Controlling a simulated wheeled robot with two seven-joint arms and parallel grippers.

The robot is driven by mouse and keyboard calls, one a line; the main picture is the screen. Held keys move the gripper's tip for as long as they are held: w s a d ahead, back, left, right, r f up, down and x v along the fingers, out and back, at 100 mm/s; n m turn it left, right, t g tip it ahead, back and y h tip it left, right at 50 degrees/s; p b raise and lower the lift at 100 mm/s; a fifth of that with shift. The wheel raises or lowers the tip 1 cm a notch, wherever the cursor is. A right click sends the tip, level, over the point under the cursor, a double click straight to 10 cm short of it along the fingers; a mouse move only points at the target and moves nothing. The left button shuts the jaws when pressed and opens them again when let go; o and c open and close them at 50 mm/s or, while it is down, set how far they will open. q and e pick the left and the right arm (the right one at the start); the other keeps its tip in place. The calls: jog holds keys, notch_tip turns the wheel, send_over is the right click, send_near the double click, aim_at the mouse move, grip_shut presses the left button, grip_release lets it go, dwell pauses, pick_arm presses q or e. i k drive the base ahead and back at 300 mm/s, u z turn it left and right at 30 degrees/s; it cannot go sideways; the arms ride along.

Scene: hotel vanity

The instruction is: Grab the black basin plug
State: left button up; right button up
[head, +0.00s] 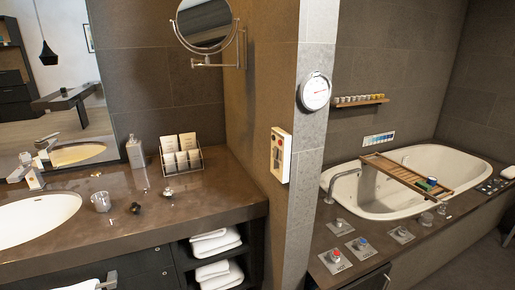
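Two small dark objects lie on the brown vanity counter (215,186) to the right of the white basin (40,222). One small black piece (135,207) lies near the glass tumbler (101,201). The other small dark piece (168,192) has a shiny part and lies further right, in front of the packet rack. Both are too small to tell for certain which is the black basin plug. Neither of my grippers is in view, and nothing touches these pieces.
A chrome faucet (29,171) stands behind the basin. A soap bottle (135,152) and a wire rack of packets (181,158) stand at the counter's back. A tiled pillar (308,130) separates the vanity from the bathtub (380,207). The counter's right front is clear.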

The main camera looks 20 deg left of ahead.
aim_at(134, 208)
jog(key=u, duration=0.9)
jog(key=i, duration=0.95)
jog(key=u, duration=0.7)
